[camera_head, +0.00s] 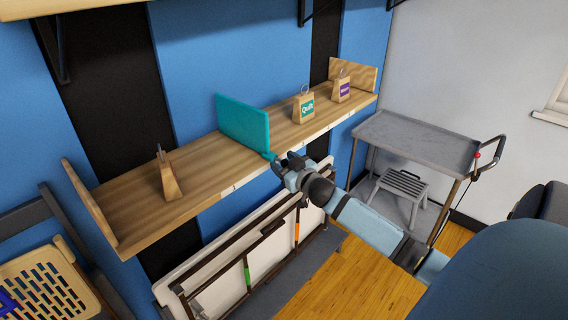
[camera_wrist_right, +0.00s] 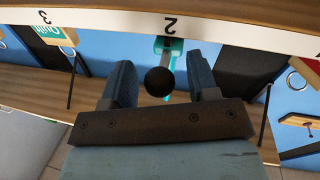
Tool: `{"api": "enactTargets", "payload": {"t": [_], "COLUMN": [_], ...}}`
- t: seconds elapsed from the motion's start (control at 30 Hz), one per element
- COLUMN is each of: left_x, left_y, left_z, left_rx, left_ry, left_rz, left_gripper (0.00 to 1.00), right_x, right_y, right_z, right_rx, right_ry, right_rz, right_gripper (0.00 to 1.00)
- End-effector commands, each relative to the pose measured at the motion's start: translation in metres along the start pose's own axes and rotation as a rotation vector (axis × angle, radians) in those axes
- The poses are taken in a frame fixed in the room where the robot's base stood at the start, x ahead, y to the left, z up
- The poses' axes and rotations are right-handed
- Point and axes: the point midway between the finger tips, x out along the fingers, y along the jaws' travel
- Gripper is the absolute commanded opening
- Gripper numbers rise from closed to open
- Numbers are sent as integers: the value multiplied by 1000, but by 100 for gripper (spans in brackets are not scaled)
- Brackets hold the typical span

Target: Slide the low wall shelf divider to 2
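The teal divider (camera_head: 242,122) stands upright on the low wooden wall shelf (camera_head: 135,203), between the lone tag block on the left and the two on the right. Its teal front tab (camera_wrist_right: 170,44) and dark round knob (camera_wrist_right: 159,81) show in the right wrist view. There the tab lines up with the "2" mark (camera_wrist_right: 170,25) on the shelf's white edge strip. My right gripper (camera_head: 281,164) is at the shelf's front edge by the tab. Its fingers are apart on either side of the knob, with gaps visible. My left gripper is out of view.
On the shelf are a tag block (camera_head: 168,176) at left, a "Quilt" block (camera_head: 303,106) and a purple-labelled block (camera_head: 341,88) at right. Below stands a folded white-topped table (camera_head: 205,265). A grey cart (camera_head: 415,143) is at right, with a step stool (camera_head: 402,184) on its lower level.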

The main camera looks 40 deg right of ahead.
Motion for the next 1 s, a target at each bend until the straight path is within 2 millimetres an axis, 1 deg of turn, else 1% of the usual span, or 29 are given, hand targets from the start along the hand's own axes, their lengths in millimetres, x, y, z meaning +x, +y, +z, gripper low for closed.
{"api": "enactTargets", "payload": {"t": [0.2,0.33,0.47,0.7,0.8,0.9,1.0], "left_x": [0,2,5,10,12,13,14], "left_y": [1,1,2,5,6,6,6], "left_z": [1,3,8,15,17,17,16], "left_rx": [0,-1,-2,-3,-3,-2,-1], "left_ry": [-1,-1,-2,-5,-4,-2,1], "left_rz": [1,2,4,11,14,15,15], "left_gripper": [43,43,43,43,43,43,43], "right_x": [-2,-13,-37,-91,-110,-124,-133], "right_y": [0,-1,-1,-1,-1,0,0], "right_z": [0,2,3,3,3,2,1], "right_rx": [0,0,1,1,1,0,1], "right_ry": [0,-1,-1,-2,-2,-1,-1], "right_rz": [0,-1,-1,-1,-1,0,0], "right_gripper": [54,54,54,54,54,54,54]}}
